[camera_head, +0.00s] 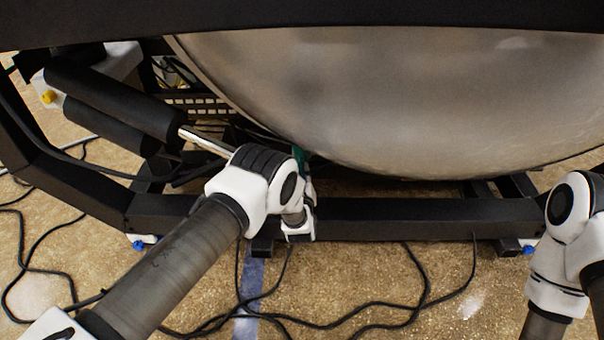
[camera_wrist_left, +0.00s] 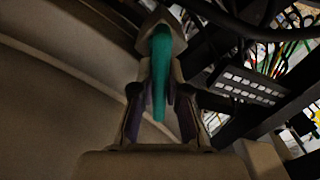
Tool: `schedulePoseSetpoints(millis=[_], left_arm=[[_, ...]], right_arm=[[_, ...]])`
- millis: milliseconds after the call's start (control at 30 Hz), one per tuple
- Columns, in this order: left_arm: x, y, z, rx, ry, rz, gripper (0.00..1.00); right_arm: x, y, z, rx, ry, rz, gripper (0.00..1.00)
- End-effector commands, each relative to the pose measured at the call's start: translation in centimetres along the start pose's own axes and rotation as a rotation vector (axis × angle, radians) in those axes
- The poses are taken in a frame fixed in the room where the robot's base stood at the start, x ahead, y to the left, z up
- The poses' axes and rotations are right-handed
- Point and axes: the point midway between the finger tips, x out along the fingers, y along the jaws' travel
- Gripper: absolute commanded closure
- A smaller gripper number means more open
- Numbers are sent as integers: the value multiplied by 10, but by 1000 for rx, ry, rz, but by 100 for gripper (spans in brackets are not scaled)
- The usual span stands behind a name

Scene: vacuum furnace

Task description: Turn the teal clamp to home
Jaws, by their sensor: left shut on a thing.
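The teal clamp (camera_wrist_left: 160,72) shows in the left wrist view as a long teal bar running between the two fingers of my left gripper (camera_wrist_left: 160,105). The fingers are closed on it from both sides. In the head view only a small teal patch of the clamp (camera_head: 299,155) shows, just beyond my left wrist, at the lower edge of the round metal vessel (camera_head: 400,100).
A black frame beam (camera_head: 400,218) runs below the vessel. Black cylinders (camera_head: 110,100) and a metal rod (camera_head: 205,141) are close to my left wrist. Loose black cables (camera_head: 380,315) lie on the floor. Wiring and a slotted panel (camera_wrist_left: 248,86) are right of the clamp in the wrist view.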

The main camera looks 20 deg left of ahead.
Motion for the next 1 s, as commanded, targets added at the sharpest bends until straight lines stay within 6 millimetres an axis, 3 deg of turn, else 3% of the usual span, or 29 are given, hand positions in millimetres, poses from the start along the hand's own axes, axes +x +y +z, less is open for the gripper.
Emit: schedulePoseSetpoints(millis=[600, 1000], left_arm=[[0, 0, 1, 555, -1, 1, 100], [-1, 0, 1, 744, -2, 1, 100]], right_arm=[[14, 0, 0, 0, 0, 0, 60], [17, 0, 0, 0, 0, 0, 60]])
